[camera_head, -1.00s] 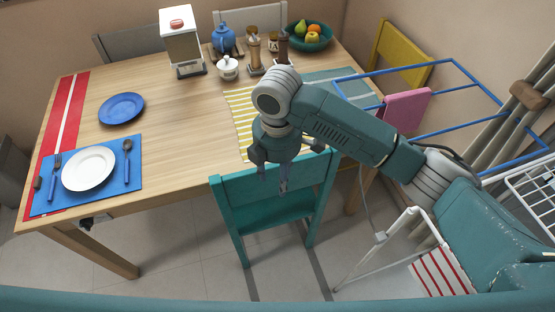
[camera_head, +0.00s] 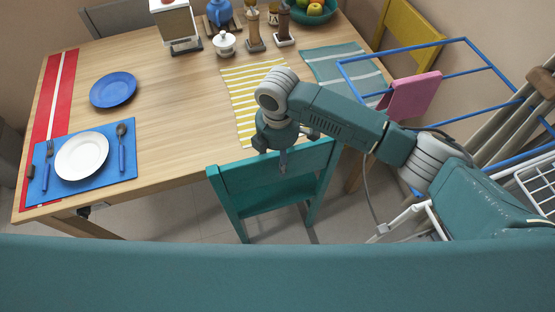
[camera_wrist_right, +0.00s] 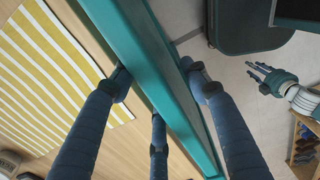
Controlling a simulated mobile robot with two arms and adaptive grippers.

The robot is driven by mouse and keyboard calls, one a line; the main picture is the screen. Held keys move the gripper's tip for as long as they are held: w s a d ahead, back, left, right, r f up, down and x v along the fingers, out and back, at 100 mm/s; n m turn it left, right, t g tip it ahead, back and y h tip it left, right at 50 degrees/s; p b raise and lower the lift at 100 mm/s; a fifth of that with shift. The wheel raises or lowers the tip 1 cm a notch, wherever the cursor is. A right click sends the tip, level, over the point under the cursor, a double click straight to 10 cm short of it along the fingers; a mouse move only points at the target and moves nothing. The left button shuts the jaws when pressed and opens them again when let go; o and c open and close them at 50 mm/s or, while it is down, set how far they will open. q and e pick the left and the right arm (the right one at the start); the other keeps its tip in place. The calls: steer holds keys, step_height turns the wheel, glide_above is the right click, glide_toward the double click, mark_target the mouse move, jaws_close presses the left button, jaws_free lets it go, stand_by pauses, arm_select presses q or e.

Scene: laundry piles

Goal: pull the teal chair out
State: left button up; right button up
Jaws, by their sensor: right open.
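The teal chair (camera_head: 272,177) stands at the near long side of the wooden table, its backrest facing me. My right gripper (camera_head: 282,158) is above the top of the backrest with its fingers pointing down. In the right wrist view, the chair's top rail (camera_wrist_right: 150,62) runs between the spread dark fingers of my right gripper (camera_wrist_right: 157,85): two are on the table side, one on the floor side. Firm contact cannot be told. My left gripper (camera_wrist_right: 268,77) shows small at the right of the wrist view; its opening is unclear. It is absent from the head view.
The wooden table (camera_head: 175,105) carries a blue plate (camera_head: 113,90), a white plate (camera_head: 82,156) on a blue mat, and a yellow striped mat (camera_head: 250,90). A blue drying rack (camera_head: 455,73) with a pink cloth (camera_head: 412,96) stands right. A yellow chair (camera_head: 408,38) is behind.

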steer(key=shift+f, duration=0.65)
arm_select(q)
steer(key=shift+w+d+r, duration=0.1)
steer(key=shift+w+r, duration=0.1)
steer(key=shift+w, duration=0.8)
arm_select(e)
steer(key=shift+f, duration=0.6)
jaws_close()
arm_select(q)
steer(key=shift+s, duration=0.4)
